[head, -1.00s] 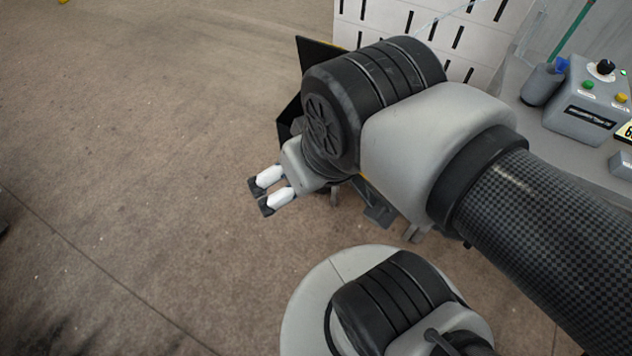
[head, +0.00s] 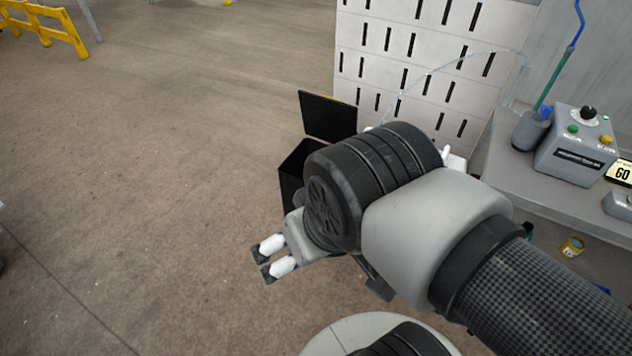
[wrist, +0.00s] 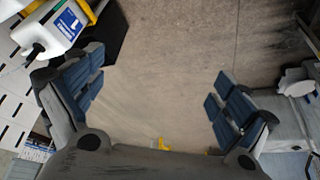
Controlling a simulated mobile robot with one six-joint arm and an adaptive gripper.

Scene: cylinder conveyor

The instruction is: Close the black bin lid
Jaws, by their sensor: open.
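The black bin (head: 292,169) stands on the floor beside the white slotted panel, partly hidden behind my arm. Its black lid (head: 327,117) is raised and tilted up at the back. My gripper (head: 262,264) is open and empty, in front of the bin and to its lower left in the head view, apart from the lid. In the wrist view the fingers of my gripper (wrist: 155,100) are spread wide with bare floor between them. A dark shape at the upper left there may be part of the bin; I cannot tell.
A white slotted panel (head: 400,60) stands behind the bin. A grey bench with a control box (head: 578,145) is at the right. A yellow barrier (head: 45,28) is far left. Open floor (head: 150,150) lies left of the bin.

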